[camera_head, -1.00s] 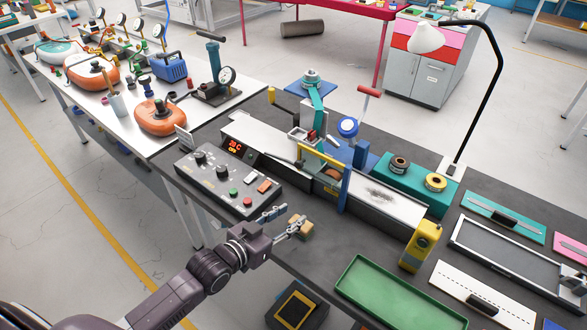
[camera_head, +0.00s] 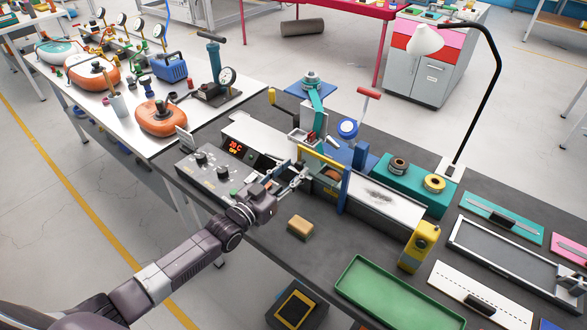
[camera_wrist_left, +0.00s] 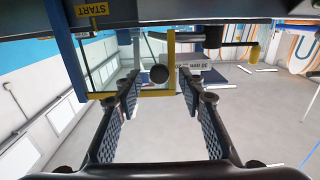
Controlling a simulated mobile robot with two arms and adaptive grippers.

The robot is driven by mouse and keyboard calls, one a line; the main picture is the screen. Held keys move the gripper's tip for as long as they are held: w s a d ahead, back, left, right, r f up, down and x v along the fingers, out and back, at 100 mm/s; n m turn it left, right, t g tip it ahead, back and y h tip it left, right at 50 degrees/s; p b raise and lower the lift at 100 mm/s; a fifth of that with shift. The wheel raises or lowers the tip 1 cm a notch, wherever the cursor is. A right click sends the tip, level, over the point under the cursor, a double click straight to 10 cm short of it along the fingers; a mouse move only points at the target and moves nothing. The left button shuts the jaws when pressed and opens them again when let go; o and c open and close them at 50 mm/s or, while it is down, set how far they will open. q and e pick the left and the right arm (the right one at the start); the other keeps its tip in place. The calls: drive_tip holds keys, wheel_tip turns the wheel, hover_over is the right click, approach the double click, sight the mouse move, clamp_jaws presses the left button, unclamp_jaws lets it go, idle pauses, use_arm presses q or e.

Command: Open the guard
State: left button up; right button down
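The guard is a yellow bar frame (camera_head: 322,157) on the long machine in the middle of the dark bench. In the left wrist view its yellow bars (camera_wrist_left: 140,94) cross in front of the fingers, with a round black knob (camera_wrist_left: 159,73) between the fingertips. My left gripper (camera_head: 293,177) is at the machine's near side, just left of and below the yellow bar. In the left wrist view the gripper (camera_wrist_left: 158,85) is open, with a finger on either side of the knob; contact cannot be told. My right gripper is not in view.
A control box (camera_head: 222,180) lies beneath and left of my left gripper. A blue post (camera_head: 345,188) stands by the guard. A sponge-like block (camera_head: 300,227), a green tray (camera_head: 395,295) and a yellow device (camera_head: 420,245) lie nearer the front edge. A lamp (camera_head: 425,40) overhangs the back.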

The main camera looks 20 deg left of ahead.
use_arm(q)
drive_tip(key=shift+w+d, duration=0.15)
drive_tip(key=shift+w, duration=0.15)
drive_tip(key=shift+c, duration=0.4)
clamp_jaws()
